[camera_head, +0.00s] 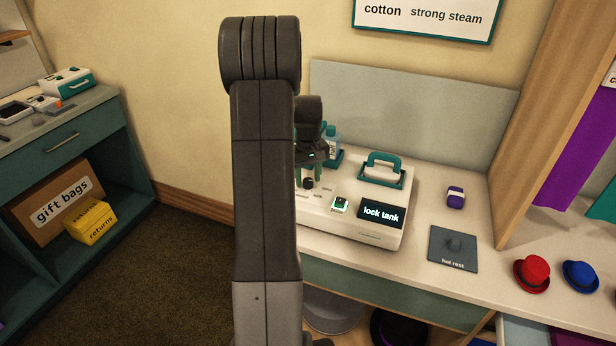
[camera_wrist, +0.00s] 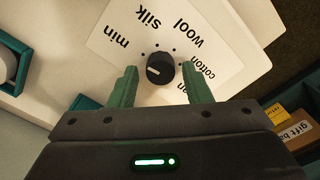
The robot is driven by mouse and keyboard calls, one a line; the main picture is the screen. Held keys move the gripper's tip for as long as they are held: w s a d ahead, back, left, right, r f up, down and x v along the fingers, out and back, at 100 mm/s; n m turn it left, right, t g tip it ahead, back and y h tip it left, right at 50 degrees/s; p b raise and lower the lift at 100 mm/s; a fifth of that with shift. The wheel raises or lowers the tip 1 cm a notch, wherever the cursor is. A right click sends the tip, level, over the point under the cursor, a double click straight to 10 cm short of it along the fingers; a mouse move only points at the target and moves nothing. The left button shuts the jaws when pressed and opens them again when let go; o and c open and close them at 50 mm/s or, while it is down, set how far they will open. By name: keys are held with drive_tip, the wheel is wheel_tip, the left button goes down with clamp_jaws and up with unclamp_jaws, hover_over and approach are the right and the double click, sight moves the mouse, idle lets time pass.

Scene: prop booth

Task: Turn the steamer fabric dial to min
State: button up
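The steamer (camera_head: 345,227) is a white unit on the counter with a small screen (camera_head: 381,214) reading "lock tank". Its fabric dial (camera_wrist: 160,69) is a round black knob on a white label printed min, silk, wool, cotton and a partly covered word. The dial's white mark points left and slightly down in the wrist view; I cannot tell exactly which setting it matches. The dial also shows in the head view (camera_head: 308,184). My gripper (camera_wrist: 161,84) is open, its green fingers apart on both sides of the dial, with visible gaps. It also shows in the head view (camera_head: 307,174).
A teal handle (camera_head: 383,160) rises from the steamer's back right. A teal-and-blue bottle (camera_head: 333,148) stands behind my gripper. To the right are a purple-and-white item (camera_head: 455,197), a grey hat rest (camera_head: 452,249), a red hat (camera_head: 532,273) and a blue hat (camera_head: 580,276).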

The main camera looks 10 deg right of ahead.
sight(308, 180)
drive_tip(key=shift+o, duration=0.2)
wheel_tip(308, 180, up, 14)
idle(0.5)
drive_tip(key=shift+f, duration=0.2)
wheel_tip(308, 180, down, 14)
drive_tip(key=shift+r, duration=0.1)
idle(0.5)
